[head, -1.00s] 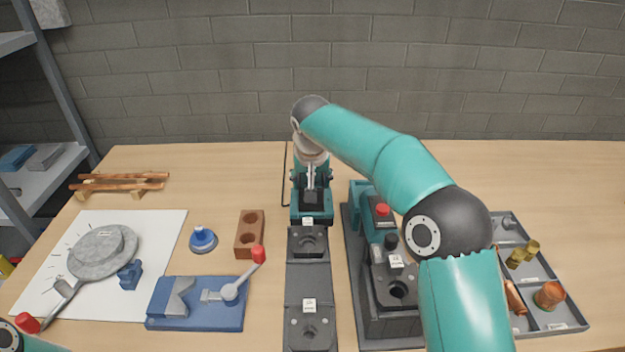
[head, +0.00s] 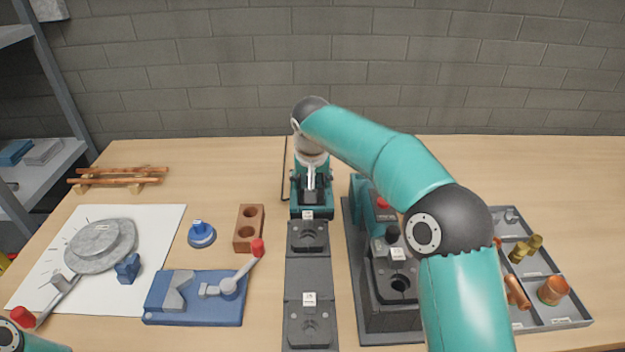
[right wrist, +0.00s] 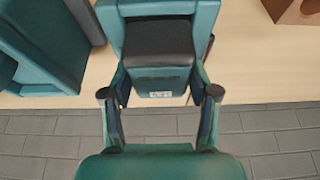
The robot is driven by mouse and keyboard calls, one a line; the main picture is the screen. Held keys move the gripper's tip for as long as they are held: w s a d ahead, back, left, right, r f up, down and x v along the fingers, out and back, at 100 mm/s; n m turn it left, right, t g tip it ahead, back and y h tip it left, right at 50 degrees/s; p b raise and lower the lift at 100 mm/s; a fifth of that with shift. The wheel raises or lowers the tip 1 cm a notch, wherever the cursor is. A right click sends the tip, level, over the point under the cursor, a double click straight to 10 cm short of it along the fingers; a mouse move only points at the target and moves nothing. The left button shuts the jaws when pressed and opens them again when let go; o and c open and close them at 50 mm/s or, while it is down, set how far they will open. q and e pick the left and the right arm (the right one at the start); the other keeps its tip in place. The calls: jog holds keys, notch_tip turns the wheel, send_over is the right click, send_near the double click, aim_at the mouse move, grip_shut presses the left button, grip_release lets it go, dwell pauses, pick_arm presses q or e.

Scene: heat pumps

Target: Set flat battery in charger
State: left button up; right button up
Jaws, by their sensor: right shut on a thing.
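My right gripper (head: 312,178) points down at the back middle of the bench. In the right wrist view its fingers (right wrist: 160,94) are closed on the two sides of a dark battery block (right wrist: 158,52) with a small white label, whose text I cannot read. The block sits against a teal housing (right wrist: 113,14), which in the head view is the teal unit (head: 297,203) under the gripper. I cannot tell whether the block is seated or free. A dark strip with two round-holed bays (head: 310,268) runs in front of this unit and looks like the charger. My left gripper is out of view.
A teal and grey machine with a red button (head: 382,203) stands right of the strip, partly behind my right arm. A grey tray (head: 548,291) with copper and brass fittings lies far right. A blue lever tool (head: 200,308) and brick-coloured block (head: 249,240) lie left.

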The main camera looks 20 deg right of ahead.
jog(key=shift+f+b, duration=0.4)
jog(key=shift+f, duration=0.2)
jog(key=o, duration=1.5)
jog(key=shift+o, duration=0.2)
